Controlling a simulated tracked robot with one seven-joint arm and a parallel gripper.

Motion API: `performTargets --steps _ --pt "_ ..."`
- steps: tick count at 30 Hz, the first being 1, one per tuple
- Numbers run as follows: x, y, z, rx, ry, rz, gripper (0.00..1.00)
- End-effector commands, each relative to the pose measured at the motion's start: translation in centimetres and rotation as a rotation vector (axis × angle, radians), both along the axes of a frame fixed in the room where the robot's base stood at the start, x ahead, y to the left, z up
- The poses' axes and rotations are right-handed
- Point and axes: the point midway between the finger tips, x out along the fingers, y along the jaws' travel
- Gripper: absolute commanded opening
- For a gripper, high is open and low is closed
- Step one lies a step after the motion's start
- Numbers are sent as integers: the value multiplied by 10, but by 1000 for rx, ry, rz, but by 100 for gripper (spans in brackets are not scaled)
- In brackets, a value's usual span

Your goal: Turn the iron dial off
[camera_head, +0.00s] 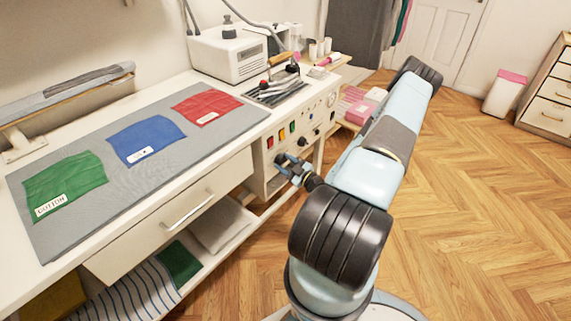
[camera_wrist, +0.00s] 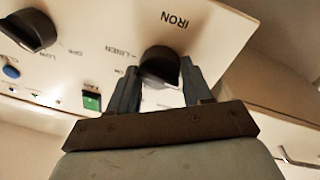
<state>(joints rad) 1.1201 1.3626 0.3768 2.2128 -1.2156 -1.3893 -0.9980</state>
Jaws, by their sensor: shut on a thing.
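The iron dial (camera_wrist: 160,68) is a black knob on the white control panel (camera_wrist: 105,30), under the printed word IRON in the wrist view. My gripper (camera_wrist: 160,80) is shut on the dial, one finger on each side of it. The labels beside it read LINEN and, partly hidden, ON. The dial's exact pointer direction cannot be told.
A second black knob (camera_wrist: 28,30) and a green switch (camera_wrist: 91,101) sit on the same panel. Green, blue and red cloths lie on the grey mat (camera_head: 85,195).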

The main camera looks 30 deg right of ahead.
Motion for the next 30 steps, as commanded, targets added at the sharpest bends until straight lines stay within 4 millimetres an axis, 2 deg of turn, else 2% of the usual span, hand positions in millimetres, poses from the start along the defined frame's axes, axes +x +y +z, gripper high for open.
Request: performTargets --steps 9,23,24,30 --pt "0 0 -1 -92 -32 -1 19" --pt "0 0 -1 -103 -35 0 19" --pt "0 0 -1 -103 -35 0 52" --pt "0 0 -1 -101 -35 1 71"
